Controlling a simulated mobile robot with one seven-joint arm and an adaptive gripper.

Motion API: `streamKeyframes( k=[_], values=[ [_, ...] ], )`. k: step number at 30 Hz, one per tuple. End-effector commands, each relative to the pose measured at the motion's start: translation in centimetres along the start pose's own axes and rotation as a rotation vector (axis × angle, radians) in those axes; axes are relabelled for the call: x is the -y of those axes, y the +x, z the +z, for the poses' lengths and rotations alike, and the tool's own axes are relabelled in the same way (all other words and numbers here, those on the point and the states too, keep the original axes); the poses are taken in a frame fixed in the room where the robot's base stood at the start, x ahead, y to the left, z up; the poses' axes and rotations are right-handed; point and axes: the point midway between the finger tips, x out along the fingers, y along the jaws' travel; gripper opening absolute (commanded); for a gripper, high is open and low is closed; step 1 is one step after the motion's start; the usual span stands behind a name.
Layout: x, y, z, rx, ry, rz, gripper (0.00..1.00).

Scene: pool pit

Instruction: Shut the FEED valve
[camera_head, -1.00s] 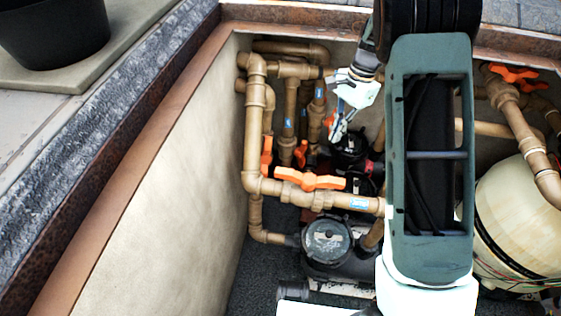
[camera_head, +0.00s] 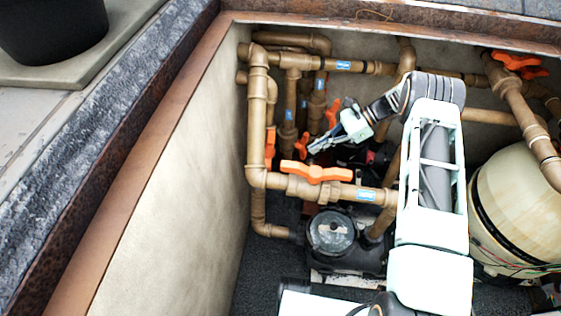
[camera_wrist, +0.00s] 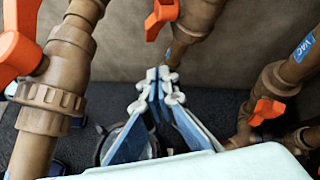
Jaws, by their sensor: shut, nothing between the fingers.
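Several orange valve handles sit on brown pipes in the pit; I cannot read which is FEED. One large handle (camera_head: 316,172) lies along the front horizontal pipe (camera_head: 350,192). Behind it are an upright handle (camera_head: 270,148), a smaller one (camera_head: 302,146) and one (camera_head: 332,112) beside my wrist. My gripper (camera_head: 316,147) is shut and empty, pointing down-left just above and behind the large handle. In the wrist view its fingertips (camera_wrist: 158,74) meet, with handles at the left (camera_wrist: 16,56), top (camera_wrist: 160,16) and right (camera_wrist: 267,111), none between them. One label there (camera_wrist: 303,46) reads VAC.
A pump with a round lid (camera_head: 331,232) stands below the front pipe. A cream tank (camera_head: 520,205) and another orange handle (camera_head: 520,64) are at the right. The pit wall (camera_head: 175,190) bounds the left. Pipes crowd the space around my gripper.

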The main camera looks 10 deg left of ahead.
Motion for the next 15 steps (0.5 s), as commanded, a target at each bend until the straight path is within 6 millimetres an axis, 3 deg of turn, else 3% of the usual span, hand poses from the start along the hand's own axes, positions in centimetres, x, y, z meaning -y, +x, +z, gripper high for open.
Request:
streamKeyframes(
  k=[8, 15],
  values=[
    [-0.1, 1.4, -0.1, -0.001, -0.001, 0.003, 0.00],
    [-0.1, 6.3, -0.1, -0.001, 0.000, 0.005, 0.00]
  ],
)
